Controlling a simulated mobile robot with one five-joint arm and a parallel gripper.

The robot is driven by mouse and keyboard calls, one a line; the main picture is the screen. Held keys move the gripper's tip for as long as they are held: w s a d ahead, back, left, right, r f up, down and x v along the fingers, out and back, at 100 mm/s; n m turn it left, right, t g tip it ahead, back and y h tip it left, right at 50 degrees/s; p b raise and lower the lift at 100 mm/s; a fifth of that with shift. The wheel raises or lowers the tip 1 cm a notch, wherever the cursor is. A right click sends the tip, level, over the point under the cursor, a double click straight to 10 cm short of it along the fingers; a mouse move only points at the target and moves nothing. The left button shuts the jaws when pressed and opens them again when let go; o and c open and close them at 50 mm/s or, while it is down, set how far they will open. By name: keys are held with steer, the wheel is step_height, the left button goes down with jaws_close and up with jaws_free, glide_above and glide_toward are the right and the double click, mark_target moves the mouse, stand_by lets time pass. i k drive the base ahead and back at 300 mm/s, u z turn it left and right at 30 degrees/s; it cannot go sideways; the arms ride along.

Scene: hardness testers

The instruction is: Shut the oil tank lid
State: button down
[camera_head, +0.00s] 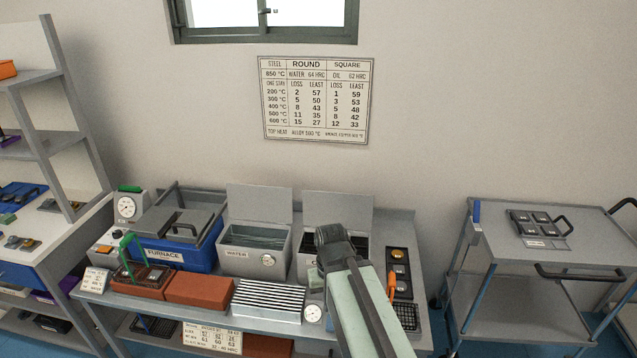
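The oil tank (304,258) is a grey metal box on the bench, right of the water tank. Its lid (352,212) stands raised upright at the back of the tank. My gripper (333,234) is dark and sits at the end of my pale green arm, in front of the tank's opening and the lower part of the lid in the picture. My arm hides most of the tank's front and label. I cannot tell whether the gripper touches the lid or whether its fingers are open.
The water tank (254,262) stands just left, its lid (260,204) also raised. The blue furnace (178,255) is further left. A ribbed block (268,299) and a dial gauge (313,313) lie in front. A panel with buttons (399,272) is right; a cart (548,240) stands beyond.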

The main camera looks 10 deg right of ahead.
mark_target(353, 212)
steer(key=u, duration=0.45)
steer(key=i, duration=1.25)
steer(key=u, duration=0.2)
